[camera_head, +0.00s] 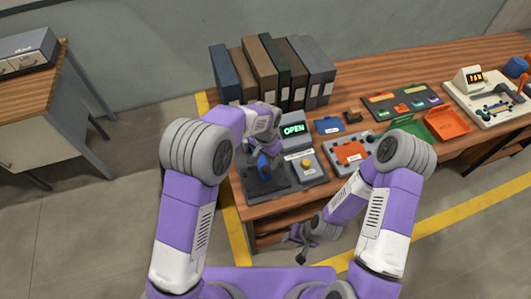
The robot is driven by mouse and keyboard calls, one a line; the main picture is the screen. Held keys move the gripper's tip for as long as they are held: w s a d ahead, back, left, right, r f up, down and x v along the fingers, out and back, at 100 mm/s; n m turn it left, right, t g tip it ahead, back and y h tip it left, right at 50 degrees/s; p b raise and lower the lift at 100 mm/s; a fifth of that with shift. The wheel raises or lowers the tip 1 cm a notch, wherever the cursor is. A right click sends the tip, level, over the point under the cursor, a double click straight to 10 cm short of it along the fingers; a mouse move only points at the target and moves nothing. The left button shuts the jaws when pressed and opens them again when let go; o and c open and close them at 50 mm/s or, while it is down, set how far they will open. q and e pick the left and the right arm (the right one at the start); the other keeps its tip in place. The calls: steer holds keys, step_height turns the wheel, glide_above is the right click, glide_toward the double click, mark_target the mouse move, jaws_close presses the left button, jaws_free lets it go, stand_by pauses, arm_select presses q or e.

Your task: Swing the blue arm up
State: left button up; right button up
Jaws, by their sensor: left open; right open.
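A small blue piece (263,163), which looks like the blue arm, stands on a dark plate (258,187) at the table's near left corner. My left gripper (272,150) is open right above and beside it. The gripper covers part of the piece, so I cannot tell whether they touch or how far the piece is tilted. Behind the plate a grey unit has a display (293,130) that reads OPEN. My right gripper (302,247) is open and empty, low in front of the table's front edge.
A pad with a yellow button (306,164) lies right of the plate. A tray with an orange piece (350,151), green (420,125) and orange (447,122) bins, and a white device (490,97) stand farther right. Several binders (268,68) line the back left.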

mark_target(265, 168)
arm_select(q)
step_height(265, 168, down, 8)
steer(key=shift+w+r+b, duration=0.1)
steer(key=shift+r+b, duration=0.15)
steer(key=shift+b, duration=0.05)
jaws_close()
stand_by(0.4)
